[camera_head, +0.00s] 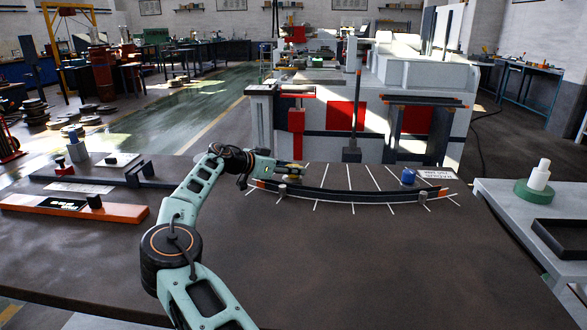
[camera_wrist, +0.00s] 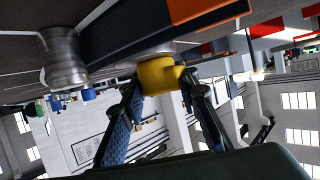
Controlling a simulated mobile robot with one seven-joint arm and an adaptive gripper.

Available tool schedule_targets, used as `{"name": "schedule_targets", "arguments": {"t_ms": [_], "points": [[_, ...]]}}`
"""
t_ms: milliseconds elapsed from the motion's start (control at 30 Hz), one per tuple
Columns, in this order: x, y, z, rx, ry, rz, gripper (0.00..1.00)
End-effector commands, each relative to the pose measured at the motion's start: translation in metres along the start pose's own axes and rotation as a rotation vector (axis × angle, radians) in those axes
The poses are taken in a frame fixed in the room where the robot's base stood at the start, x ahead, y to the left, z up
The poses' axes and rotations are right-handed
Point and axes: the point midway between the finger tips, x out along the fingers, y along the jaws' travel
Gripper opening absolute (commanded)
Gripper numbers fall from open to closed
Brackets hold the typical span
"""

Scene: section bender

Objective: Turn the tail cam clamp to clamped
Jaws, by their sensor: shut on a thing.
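The yellow cam clamp (camera_head: 293,177) stands at the left end of the curved dark bar (camera_head: 345,196) on the table. I take it for the tail cam clamp. In the wrist view its yellow round body (camera_wrist: 158,76) lies between my two fingertips. My gripper (camera_head: 283,171) reaches it from the left, and in the wrist view my gripper (camera_wrist: 162,88) is shut on it. The fingers hide part of the clamp, and I cannot tell its turn angle. A blue clamp-like piece (camera_head: 408,176) stands near the bar's right end.
Steel pins (camera_head: 283,192) stand along the bar; one shows large in the wrist view (camera_wrist: 63,58). White marking lines fan out on the table (camera_head: 360,260). An orange-edged fixture (camera_head: 75,207) lies at left. A grey side table (camera_head: 535,210) stands at right. The front table area is bare.

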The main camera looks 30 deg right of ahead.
Motion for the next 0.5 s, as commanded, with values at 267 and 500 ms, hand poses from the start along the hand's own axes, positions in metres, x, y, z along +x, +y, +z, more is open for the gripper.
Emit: {"name": "schedule_targets", "arguments": {"t_ms": [267, 500], "points": [[0.0012, 0.0008, 0.0026, 0.0, -0.004, 0.002, 0.34], [0.0007, 0.0005, 0.0012, -0.001, -0.002, 0.001, 0.47]]}}
